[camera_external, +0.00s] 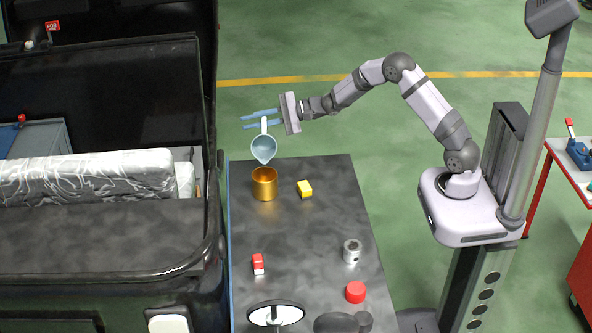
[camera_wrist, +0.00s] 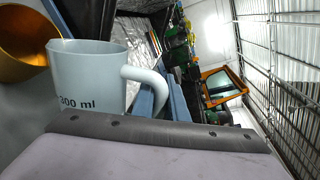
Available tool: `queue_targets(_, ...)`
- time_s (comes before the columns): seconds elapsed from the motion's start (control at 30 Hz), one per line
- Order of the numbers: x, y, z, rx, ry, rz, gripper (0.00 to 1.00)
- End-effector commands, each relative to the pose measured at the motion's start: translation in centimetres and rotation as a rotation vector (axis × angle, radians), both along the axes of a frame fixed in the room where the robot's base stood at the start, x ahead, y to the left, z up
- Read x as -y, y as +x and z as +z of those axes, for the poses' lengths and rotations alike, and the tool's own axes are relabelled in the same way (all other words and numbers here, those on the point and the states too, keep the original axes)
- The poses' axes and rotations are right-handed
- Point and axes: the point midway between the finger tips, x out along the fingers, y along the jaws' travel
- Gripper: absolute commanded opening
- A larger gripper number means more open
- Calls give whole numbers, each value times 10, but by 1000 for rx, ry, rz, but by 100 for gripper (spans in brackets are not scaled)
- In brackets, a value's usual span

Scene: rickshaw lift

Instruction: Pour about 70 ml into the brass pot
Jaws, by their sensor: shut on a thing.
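The brass pot (camera_external: 264,187) stands upright near the far left end of the dark table; its rim also shows at the upper left of the wrist view (camera_wrist: 22,45). A pale blue measuring jug (camera_external: 264,148) hangs in the air just above and behind the pot. No stream of liquid shows, and the jug's contents cannot be made out.
On the table (camera_external: 310,230) are a yellow block (camera_external: 304,188), a red and white box (camera_external: 258,264), a metal cylinder (camera_external: 351,251) and a red round piece (camera_external: 355,292). The dark rickshaw body (camera_external: 100,240) borders the table's left edge. The table's middle is clear.

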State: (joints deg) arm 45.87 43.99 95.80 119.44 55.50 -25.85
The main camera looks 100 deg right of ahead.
Motion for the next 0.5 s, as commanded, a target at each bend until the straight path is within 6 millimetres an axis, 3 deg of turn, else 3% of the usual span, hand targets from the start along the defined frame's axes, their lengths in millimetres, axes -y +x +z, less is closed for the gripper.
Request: queue_targets(0.5,-8,1,5,-6,-92,1,0)
